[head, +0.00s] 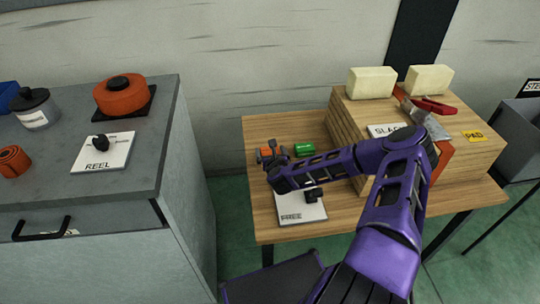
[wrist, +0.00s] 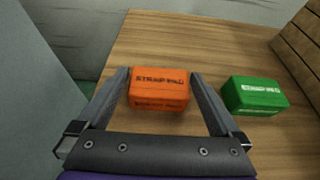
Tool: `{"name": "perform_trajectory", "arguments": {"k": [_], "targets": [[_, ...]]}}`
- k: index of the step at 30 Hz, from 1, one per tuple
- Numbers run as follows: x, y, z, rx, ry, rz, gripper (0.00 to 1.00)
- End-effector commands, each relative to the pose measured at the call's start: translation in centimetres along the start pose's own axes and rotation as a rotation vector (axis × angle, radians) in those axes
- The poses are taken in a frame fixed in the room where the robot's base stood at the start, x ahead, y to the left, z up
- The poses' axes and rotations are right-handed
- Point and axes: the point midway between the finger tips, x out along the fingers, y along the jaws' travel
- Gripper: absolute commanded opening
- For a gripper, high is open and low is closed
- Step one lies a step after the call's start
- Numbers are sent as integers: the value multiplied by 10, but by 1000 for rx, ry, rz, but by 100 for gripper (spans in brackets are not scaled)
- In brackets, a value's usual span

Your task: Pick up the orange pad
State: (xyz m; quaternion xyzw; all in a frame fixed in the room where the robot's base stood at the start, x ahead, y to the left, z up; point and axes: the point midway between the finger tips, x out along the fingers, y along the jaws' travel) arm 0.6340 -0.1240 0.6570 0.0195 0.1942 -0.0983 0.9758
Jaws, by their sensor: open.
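The orange pad (wrist: 159,88) is a small block marked "STRAP PAD" on the wooden table (wrist: 155,40). In the wrist view my gripper (wrist: 159,75) is open, with one finger on each side of the pad. Whether the fingers touch it I cannot tell. In the head view the pad is mostly hidden by my gripper (head: 270,155) at the table's left part. A green pad (wrist: 254,96) of similar shape lies to the right of the orange one, apart from it; it also shows in the head view (head: 304,149).
A white card marked "FREE" (head: 300,208) with a black knob lies nearer on the table. A stack of wooden boards (head: 465,155) with pale blocks stands at the right. A grey cabinet (head: 195,200) with a reel and jars stands left, across a gap.

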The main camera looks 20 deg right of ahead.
Motion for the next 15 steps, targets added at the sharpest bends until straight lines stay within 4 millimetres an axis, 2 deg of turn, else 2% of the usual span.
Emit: {"name": "perform_trajectory", "arguments": {"k": [3,10,15], "targets": [[8,0,0,0,0,0,100],[9,0,1,0,0,1,100],[9,0,1,0,0,0,69]]}}
